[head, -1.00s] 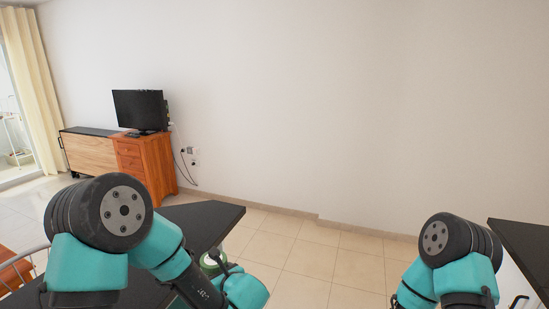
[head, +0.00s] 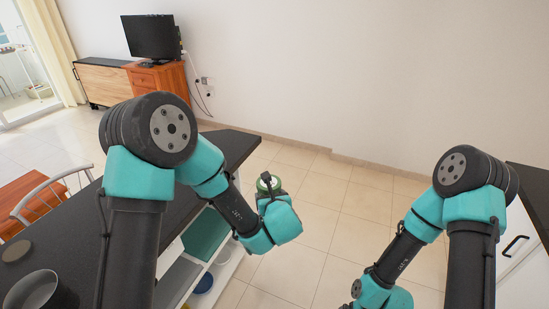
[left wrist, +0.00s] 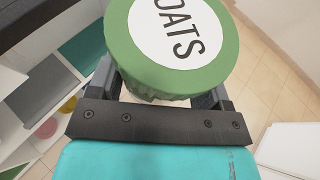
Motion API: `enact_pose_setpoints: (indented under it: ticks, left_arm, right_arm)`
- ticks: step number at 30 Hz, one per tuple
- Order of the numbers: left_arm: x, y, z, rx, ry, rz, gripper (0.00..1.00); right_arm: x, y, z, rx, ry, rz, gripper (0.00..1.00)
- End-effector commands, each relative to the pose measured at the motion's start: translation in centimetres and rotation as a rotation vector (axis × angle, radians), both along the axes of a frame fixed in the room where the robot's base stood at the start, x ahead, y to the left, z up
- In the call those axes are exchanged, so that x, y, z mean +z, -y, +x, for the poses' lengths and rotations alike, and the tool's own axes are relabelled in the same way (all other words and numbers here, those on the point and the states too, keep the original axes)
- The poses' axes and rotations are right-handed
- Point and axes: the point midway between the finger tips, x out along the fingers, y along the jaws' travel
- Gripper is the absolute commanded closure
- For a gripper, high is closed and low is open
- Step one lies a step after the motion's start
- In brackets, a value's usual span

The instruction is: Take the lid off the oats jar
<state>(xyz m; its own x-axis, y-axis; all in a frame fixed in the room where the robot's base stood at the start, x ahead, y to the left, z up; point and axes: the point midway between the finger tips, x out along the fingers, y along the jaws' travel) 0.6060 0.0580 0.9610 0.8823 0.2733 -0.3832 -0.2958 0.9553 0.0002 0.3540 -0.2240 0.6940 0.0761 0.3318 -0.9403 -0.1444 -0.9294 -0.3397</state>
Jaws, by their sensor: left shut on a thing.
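The oats jar (head: 268,183) shows by its green and white top beside my left wrist in the head view. In the left wrist view its round green lid (left wrist: 128,50) with a white OATS label is on top and fills the upper middle. My left gripper (left wrist: 165,93) is shut on the jar, with a finger on each side just under the lid; the jar's body is mostly hidden below the lid. The jar is held up over the floor, off the counter. My right arm reaches down at the lower right of the head view; its gripper is out of the picture.
A dark counter (head: 85,235) with open shelves (head: 205,270) stands at the left, with a dark pot (head: 38,292) and a round brown disc (head: 16,251) on it. Another dark counter (head: 530,190) is at the far right. Tiled floor lies clear between them.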

Motion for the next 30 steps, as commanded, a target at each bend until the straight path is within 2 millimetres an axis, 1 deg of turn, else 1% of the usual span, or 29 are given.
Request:
enact_pose_setpoints:
  ticks: [1,9,12,16,23,24,28,30]
  left_arm:
    - [0.4,0.8,0.5,-0.004,0.004,0.000,0.76]
    - [1.7,4.5,3.3,-0.005,0.003,-0.001,0.76]
    - [2.1,5.3,4.0,-0.002,0.003,-0.001,0.76]
    - [2.3,5.8,4.3,-0.004,0.001,0.000,0.76]
    - [2.3,5.8,4.3,-0.003,0.001,0.000,0.76]
    - [2.2,5.8,4.3,-0.004,0.000,0.001,0.94]
    - [2.2,5.8,4.3,-0.003,0.000,0.000,0.94]
    - [2.2,5.8,4.3,-0.003,0.001,0.000,0.94]
  right_arm:
    - [0.0,0.0,0.0,0.000,0.000,0.000,0.00]
    - [0.0,0.0,0.0,0.000,0.000,0.000,0.00]
    - [0.0,0.0,0.0,0.000,0.000,0.000,0.00]
    - [0.0,0.0,0.0,0.000,0.000,0.000,0.00]
    - [0.0,0.0,0.0,0.000,0.000,0.000,0.00]
    - [0.0,0.0,0.0,0.000,0.000,0.000,0.00]
    - [0.1,-0.1,0.5,0.004,0.001,0.001,0.00]
    - [0.3,-0.2,1.3,0.009,0.002,0.001,0.00]
